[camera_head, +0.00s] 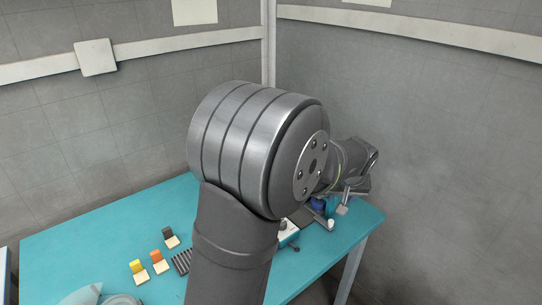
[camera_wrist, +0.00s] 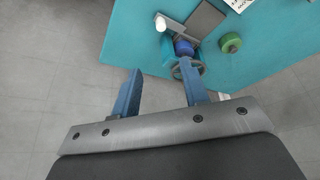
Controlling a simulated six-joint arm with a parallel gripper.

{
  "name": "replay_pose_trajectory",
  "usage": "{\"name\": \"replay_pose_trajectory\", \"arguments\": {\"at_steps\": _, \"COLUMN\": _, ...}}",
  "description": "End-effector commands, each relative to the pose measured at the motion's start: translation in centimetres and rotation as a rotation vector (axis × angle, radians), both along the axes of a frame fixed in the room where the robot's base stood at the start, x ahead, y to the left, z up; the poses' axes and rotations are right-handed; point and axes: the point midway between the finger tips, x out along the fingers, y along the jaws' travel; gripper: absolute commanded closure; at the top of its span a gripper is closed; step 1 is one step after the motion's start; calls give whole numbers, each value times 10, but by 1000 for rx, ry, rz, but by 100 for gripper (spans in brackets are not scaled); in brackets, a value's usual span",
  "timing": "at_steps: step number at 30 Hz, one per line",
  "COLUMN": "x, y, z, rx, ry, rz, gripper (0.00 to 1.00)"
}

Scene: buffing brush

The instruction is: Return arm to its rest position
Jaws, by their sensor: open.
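In the wrist view my gripper (camera_wrist: 160,67) is open, its two blue fingers apart with nothing between them. It hangs over the edge of the teal table (camera_wrist: 135,38), with grey floor below the left finger. In the head view my arm covers the middle of the picture and reaches toward the table's right end; the fingers are hard to make out there. A blue round part (camera_wrist: 184,47) on a teal device with a dark wheel (camera_wrist: 188,69) lies just beyond the right finger, apart from it as far as I can tell.
A green ring (camera_wrist: 230,42), a white cylinder (camera_wrist: 160,22) and a dark flat plate (camera_wrist: 204,20) are near the device. In the head view, yellow (camera_head: 138,270), orange (camera_head: 158,262) and black (camera_head: 170,238) topped blocks stand beside a black ribbed piece (camera_head: 181,262). Grey walls enclose the table.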

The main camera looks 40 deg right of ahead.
Motion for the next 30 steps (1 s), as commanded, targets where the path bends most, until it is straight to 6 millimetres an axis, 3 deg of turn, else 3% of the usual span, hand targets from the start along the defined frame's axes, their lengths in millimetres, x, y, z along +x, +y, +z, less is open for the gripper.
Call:
{"name": "replay_pose_trajectory", "arguments": {"at_steps": 21, "x": 33, "y": -32, "z": -113, "rx": 5, "ry": 1, "rz": 1, "gripper": 59}}
{"name": "replay_pose_trajectory", "arguments": {"at_steps": 30, "x": 44, "y": -43, "z": -148, "rx": 3, "ry": 1, "rz": 1, "gripper": 59}}
